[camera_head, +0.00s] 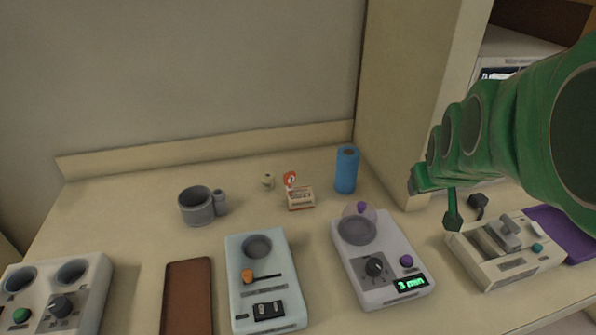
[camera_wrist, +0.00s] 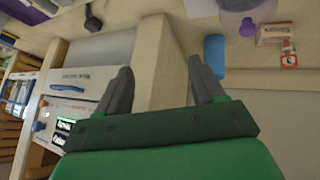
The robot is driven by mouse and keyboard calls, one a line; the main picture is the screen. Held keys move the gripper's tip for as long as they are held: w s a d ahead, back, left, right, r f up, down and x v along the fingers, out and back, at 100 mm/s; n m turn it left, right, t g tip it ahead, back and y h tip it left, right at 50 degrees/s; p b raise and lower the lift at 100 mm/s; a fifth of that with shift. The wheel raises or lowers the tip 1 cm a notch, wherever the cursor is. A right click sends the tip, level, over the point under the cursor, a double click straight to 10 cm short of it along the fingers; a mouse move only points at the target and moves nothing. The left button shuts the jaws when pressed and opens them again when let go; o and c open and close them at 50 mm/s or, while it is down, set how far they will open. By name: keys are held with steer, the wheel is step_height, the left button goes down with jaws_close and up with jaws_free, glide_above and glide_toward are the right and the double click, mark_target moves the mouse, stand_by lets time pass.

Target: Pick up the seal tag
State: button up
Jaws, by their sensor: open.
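What looks like the seal tag (camera_head: 290,179) is a small red-and-white tag with a hole, standing at the back edge of a small cream-and-red box (camera_head: 300,199) on the counter. In the wrist view the tag (camera_wrist: 289,58) shows at the upper right, beside the box (camera_wrist: 273,34). My gripper (camera_wrist: 160,65) is open, with nothing between its grey fingers. It is well apart from the tag, to its right in the head view, where my green arm reaches in and the fingers are not clear.
A blue cylinder (camera_head: 346,170) stands between the tag and my arm, near a wall pillar (camera_head: 400,90). A small beige piece (camera_head: 267,181) and a grey mug (camera_head: 197,206) are left of the tag. Several devices, including a timer (camera_head: 385,262), line the front.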

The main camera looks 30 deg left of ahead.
steer(key=w+a+r+n+t, duration=0.25)
steer(key=w+n+t, duration=0.25)
steer(key=w+n, duration=0.5)
steer(key=n+g+y, duration=0.2)
steer(key=n+y, duration=0.6)
steer(key=n, duration=1.5)
glide_above(291, 179)
steer(key=w+d, duration=0.7)
steer(key=d, duration=0.4)
step_height(291, 179, down, 6)
steer(key=f, duration=0.1)
steer(key=s+a+f+n+g+y, duration=0.1)
steer(key=s+a+f+n, duration=0.1)
steer(key=s+f+n, duration=0.1)
steer(key=s+a+f+n+g, duration=0.2)
steer(key=n, duration=0.1)
steer(key=s+a+f+n+g+y, duration=0.1)
steer(key=s+a+f+n+g, duration=0.1)
steer(key=s+a+f+n, duration=0.1)
steer(key=shift+s+f+y, duration=0.3)
steer(key=shift+s+f, duration=0.05)
steer(key=shift+x, duration=3.7)
steer(key=shift+r, duration=0.1)
steer(key=shift+c, duration=0.3)
steer(key=c, duration=1.1)
